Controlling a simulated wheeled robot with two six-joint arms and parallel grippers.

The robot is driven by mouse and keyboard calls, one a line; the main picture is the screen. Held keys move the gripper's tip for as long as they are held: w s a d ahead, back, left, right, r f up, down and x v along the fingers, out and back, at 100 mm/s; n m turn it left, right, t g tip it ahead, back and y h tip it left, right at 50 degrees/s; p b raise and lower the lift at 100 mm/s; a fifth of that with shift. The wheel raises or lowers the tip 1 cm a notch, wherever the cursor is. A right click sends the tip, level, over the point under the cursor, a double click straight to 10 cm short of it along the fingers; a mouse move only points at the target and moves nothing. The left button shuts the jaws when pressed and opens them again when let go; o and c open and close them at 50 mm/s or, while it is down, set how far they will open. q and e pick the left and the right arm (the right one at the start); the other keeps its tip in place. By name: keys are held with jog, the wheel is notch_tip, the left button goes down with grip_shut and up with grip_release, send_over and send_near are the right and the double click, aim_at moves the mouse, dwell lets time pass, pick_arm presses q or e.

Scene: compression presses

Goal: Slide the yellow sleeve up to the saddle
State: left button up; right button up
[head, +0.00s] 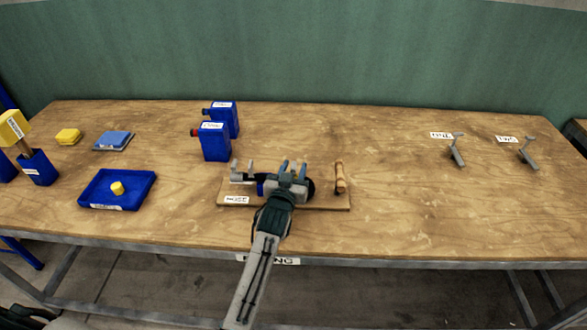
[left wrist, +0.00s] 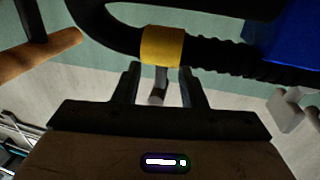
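In the left wrist view, the yellow sleeve (left wrist: 162,45) is around a black ribbed hose (left wrist: 225,57), just past my left fingertips. My left gripper (left wrist: 162,72) is open, one finger to each side of the sleeve, with no clear contact. A grey post (left wrist: 158,92) shows between the fingers; I cannot tell if it is the saddle. In the head view, my left gripper (head: 288,172) is over a wooden board (head: 325,206) with grey upright brackets (head: 242,172). It hides the sleeve there. My right gripper is not in view.
A wooden handle (head: 340,177) stands at the board's right end. Two blue canisters (head: 215,143) stand behind the board. A blue tray (head: 138,186) with a yellow piece is at left.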

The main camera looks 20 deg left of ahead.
pick_arm(q)
jog(key=shift+c, duration=0.2)
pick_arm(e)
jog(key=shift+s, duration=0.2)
pick_arm(q)
grip_shut()
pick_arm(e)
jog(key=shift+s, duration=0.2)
pick_arm(q)
jog(key=a, duration=0.2)
jog(key=s+a, duration=0.1)
jog(key=a, duration=0.2)
jog(key=shift+s+p, duration=0.15)
jog(key=shift+p, duration=0.15)
jog(key=shift+d, duration=0.15)
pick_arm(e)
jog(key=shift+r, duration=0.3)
pick_arm(q)
jog(key=shift+o, duration=0.2)
grip_release()
